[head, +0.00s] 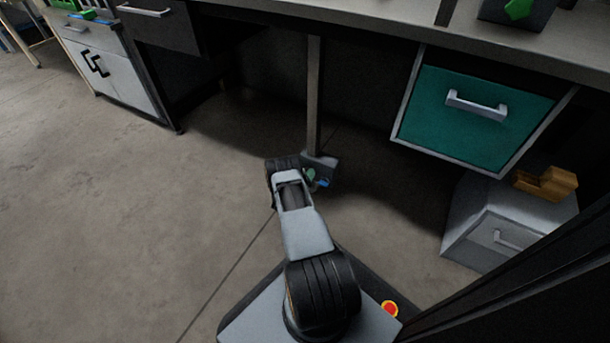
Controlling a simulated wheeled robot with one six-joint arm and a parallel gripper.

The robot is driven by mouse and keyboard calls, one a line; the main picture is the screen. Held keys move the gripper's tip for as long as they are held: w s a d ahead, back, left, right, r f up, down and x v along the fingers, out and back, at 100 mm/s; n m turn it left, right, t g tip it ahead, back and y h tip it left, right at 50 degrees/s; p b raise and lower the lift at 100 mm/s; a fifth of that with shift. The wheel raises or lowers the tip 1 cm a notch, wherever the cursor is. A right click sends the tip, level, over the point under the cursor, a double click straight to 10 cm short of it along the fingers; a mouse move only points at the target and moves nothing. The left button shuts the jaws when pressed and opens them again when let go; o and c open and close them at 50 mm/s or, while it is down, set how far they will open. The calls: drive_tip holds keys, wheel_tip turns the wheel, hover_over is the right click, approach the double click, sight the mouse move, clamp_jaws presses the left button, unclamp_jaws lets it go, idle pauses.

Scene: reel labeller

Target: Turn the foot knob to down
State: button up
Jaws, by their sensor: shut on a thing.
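A grey upright post (314,95) runs from under the bench down to a small grey foot block (325,162) near the floor. My arm reaches forward and down to this block. My gripper (314,181) is at the front of the block, small and partly hidden behind my wrist. It is shut on what appears to be the foot knob, where small green and blue parts show. The knob's outline and the way it points cannot be made out.
A teal drawer (475,115) hangs under the bench top (390,32) at the right. Below it, a grey box (510,225) carries a brown block (545,183). A white cabinet (115,77) stands at the far left. The floor (130,210) on the left is clear.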

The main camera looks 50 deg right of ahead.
drive_tip(key=n, duration=0.5)
drive_tip(key=shift+n, duration=0.3)
drive_tip(key=n, duration=0.4)
drive_tip(key=shift+f+n, duration=0.1)
drive_tip(key=shift+n, duration=0.2)
drive_tip(key=n, duration=0.4)
drive_tip(key=shift+n, duration=2.5)
drive_tip(key=o, duration=0.9)
drive_tip(key=shift+p+v, duration=2.3)
drive_tip(key=shift+v, duration=4.6)
